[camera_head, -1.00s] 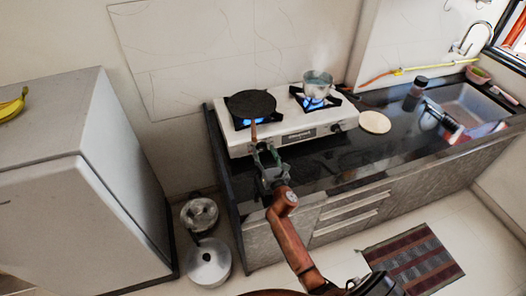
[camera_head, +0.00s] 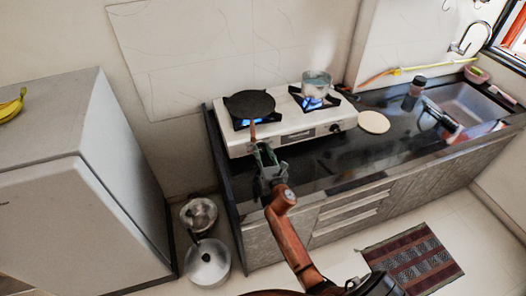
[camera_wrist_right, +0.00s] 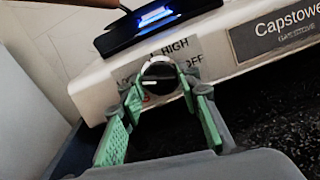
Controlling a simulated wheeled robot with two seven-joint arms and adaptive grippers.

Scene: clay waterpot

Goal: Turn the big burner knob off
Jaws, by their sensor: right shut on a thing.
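The white gas stove (camera_head: 290,134) stands on the dark counter, with a blue flame under each of its two burners. My right gripper (camera_head: 266,152) is at the stove's front left. In the right wrist view its green-padded fingers (camera_wrist_right: 160,90) are closed around a round shiny knob (camera_wrist_right: 160,70) on the stove front. A label with "HIGH" and "OFF" (camera_wrist_right: 180,47) shows behind the knob. The left burner's flame (camera_wrist_right: 155,18) is lit above it. The knob is hidden by the gripper in the head view. My left gripper is out of view.
A black pan (camera_head: 250,103) sits on the left burner, its handle pointing toward my gripper. A pot (camera_head: 316,84) stands on the right burner. A round board (camera_head: 374,122) lies right of the stove. A fridge (camera_head: 80,180) stands left; pots are on the floor.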

